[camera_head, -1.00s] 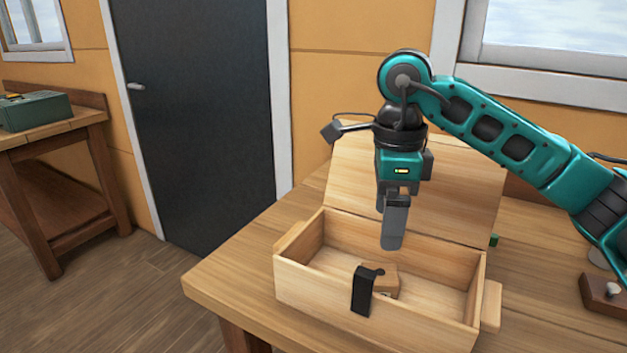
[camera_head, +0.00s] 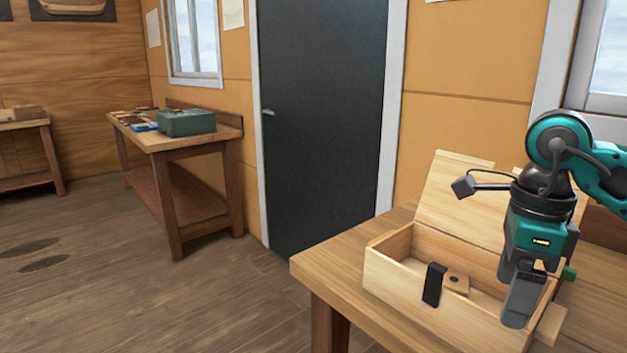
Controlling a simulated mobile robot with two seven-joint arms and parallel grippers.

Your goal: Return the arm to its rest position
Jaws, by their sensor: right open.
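My right gripper (camera_head: 522,296) hangs from its teal arm (camera_head: 590,165) at the right of the picture, pointing down. It is in front of the right part of an open wooden box (camera_head: 392,280) and hides that part. Its fingers hold nothing that I can see; whether they touch the box I cannot tell. My left gripper is out of view.
The box stands on a wooden bench (camera_head: 345,256), its lid (camera_head: 458,200) raised. A small wooden block (camera_head: 458,283) lies inside, beside a black latch (camera_head: 434,285) on the front wall. A second bench (camera_head: 165,140) with a green case (camera_head: 186,122) stands left of a dark door (camera_head: 318,120).

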